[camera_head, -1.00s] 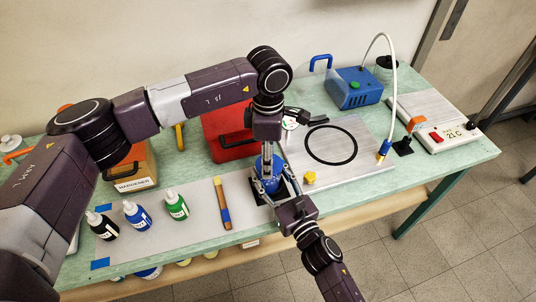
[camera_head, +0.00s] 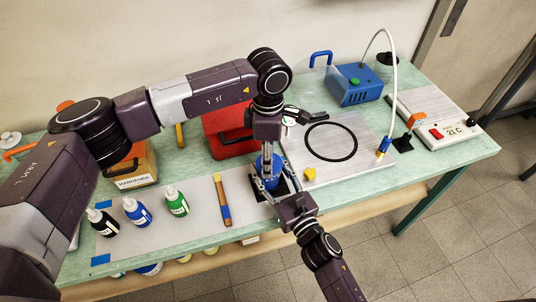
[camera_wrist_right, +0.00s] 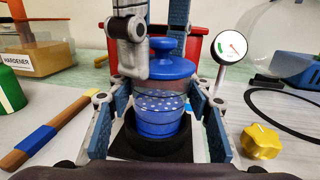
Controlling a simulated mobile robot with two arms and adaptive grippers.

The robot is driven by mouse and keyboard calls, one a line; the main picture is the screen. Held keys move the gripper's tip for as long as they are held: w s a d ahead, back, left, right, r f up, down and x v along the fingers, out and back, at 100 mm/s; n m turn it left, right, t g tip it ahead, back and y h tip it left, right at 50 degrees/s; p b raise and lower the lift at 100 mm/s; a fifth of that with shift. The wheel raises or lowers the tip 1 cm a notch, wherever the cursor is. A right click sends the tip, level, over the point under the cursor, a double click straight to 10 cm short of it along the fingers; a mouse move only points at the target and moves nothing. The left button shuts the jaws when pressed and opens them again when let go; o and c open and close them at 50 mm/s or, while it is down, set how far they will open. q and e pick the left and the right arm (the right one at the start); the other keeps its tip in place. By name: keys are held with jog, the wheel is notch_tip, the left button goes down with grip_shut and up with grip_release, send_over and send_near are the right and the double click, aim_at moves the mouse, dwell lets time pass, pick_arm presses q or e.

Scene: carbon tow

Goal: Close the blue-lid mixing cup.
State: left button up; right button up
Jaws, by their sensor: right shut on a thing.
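The mixing cup (camera_wrist_right: 157,122) stands upright in a dark ring on a black pad (camera_wrist_right: 190,150). It has a speckled blue lower part and a clear band above. The blue lid (camera_wrist_right: 172,68) with its round knob sits at the cup's top in the right wrist view; whether it is fully seated cannot be told. My right gripper (camera_wrist_right: 160,125) has its fingers on both sides of the cup and is shut on it. My left gripper (camera_head: 268,160) comes down from above, with its fingers (camera_wrist_right: 150,45) beside the lid's knob. Its grip is unclear.
A yellow knob (camera_wrist_right: 261,142) and a dial gauge (camera_wrist_right: 231,47) stand right of the cup. A brush (camera_head: 222,200) and several bottles (camera_head: 136,212) lie or stand to the left. A red box (camera_head: 229,137) is behind. The metal plate (camera_head: 365,165) is mostly clear.

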pick_arm(q)
jog(key=o, duration=0.7)
jog(key=shift+o, duration=0.2)
notch_tip(320, 180, up, 12)
pick_arm(e)
jog(key=o, duration=1.8)
jog(key=shift+c, duration=0.2)
pick_arm(q)
jog(key=shift+f, duration=0.1)
pick_arm(e)
jog(key=v, duration=1.2)
